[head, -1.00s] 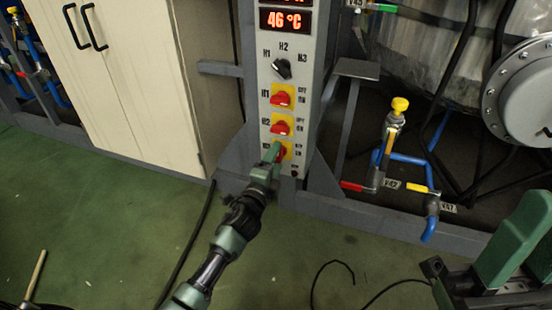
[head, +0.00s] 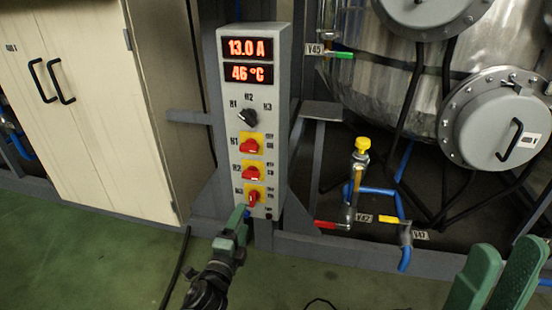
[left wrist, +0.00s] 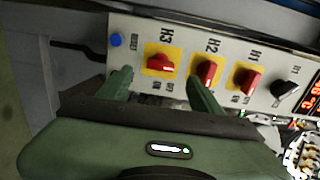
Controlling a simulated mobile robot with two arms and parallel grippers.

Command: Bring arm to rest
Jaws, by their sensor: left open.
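The control panel (head: 235,105) stands upright and its display reads 13.0 A and 46 °C. Red switches H1 (head: 249,146) and H2 (head: 250,173) have handles lying crosswise; the H3 handle (head: 253,197) below stands nearly upright. My left gripper (head: 240,214) is just in front of H3, open and empty. In the left wrist view, its two green fingers (left wrist: 160,82) stand apart on either side of the H3 handle (left wrist: 160,63), which looks free between them. My right gripper (head: 496,278) is at the lower right, with two fingers apart and nothing seen between them.
A cream cabinet (head: 85,100) stands left of the panel. A grey frame beam (head: 330,250) runs low along the front. Right of the panel are a yellow-topped valve (head: 362,146), blue pipes (head: 380,190) and a metal vessel (head: 375,70). Green floor lies in front.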

